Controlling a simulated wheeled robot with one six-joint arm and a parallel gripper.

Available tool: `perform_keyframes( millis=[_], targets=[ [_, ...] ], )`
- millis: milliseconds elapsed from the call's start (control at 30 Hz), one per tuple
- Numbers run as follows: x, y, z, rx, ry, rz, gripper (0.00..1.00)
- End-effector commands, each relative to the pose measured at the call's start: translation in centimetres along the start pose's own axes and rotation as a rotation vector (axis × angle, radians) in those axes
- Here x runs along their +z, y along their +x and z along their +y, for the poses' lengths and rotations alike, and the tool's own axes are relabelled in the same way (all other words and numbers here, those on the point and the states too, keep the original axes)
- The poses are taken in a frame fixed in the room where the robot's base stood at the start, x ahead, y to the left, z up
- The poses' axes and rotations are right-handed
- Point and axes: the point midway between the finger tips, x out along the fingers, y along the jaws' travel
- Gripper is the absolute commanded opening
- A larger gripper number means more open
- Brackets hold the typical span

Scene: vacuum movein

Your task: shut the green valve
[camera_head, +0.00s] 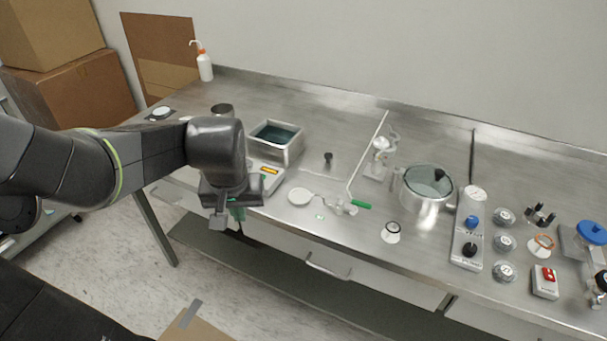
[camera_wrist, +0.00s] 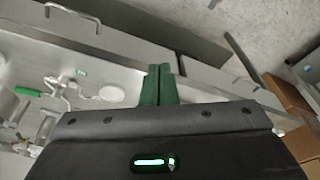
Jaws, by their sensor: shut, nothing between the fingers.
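The green valve (camera_head: 361,205) is a green lever handle on a small metal fitting near the front edge of the bench, right of a round white disc (camera_head: 300,197). In the wrist view the green handle (camera_wrist: 28,91) lies at the left. My gripper (camera_head: 238,217) hangs at the bench's front edge, left of the valve and clear of it. In the wrist view its two green fingers (camera_wrist: 159,72) are together with nothing between them. The fingers are partly hidden by my wrist in the head view.
A thin upright rod (camera_head: 367,152) rises beside the valve. A metal pot with a glass lid (camera_head: 425,190) stands to its right, and a white-and-black ring piece (camera_head: 391,232) lies in front. A square metal bath (camera_head: 276,143) stands behind my gripper. A drawer handle (camera_head: 328,268) juts from the front.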

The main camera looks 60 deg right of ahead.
Motion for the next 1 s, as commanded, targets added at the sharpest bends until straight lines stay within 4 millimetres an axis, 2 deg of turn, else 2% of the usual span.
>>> perform_keyframes(
  millis=[33,300,500,600,700,800,1000],
  targets=[
    [-0.7,-0.5,1.8,0.011,0.044,0.007,0.00],
    [-2.4,-2.1,11.1,0.065,0.238,0.041,0.00],
    [-2.1,-3.2,17.9,0.106,0.368,0.063,0.00],
    [-1.7,-3.7,20.4,0.122,0.414,0.071,0.00],
    [-1.3,-4.0,22.2,0.133,0.446,0.077,0.00],
    [-1.1,-4.2,23.2,0.139,0.462,0.079,0.00],
    [-1.0,-4.2,23.5,0.141,0.468,0.080,0.00]
  ],
)
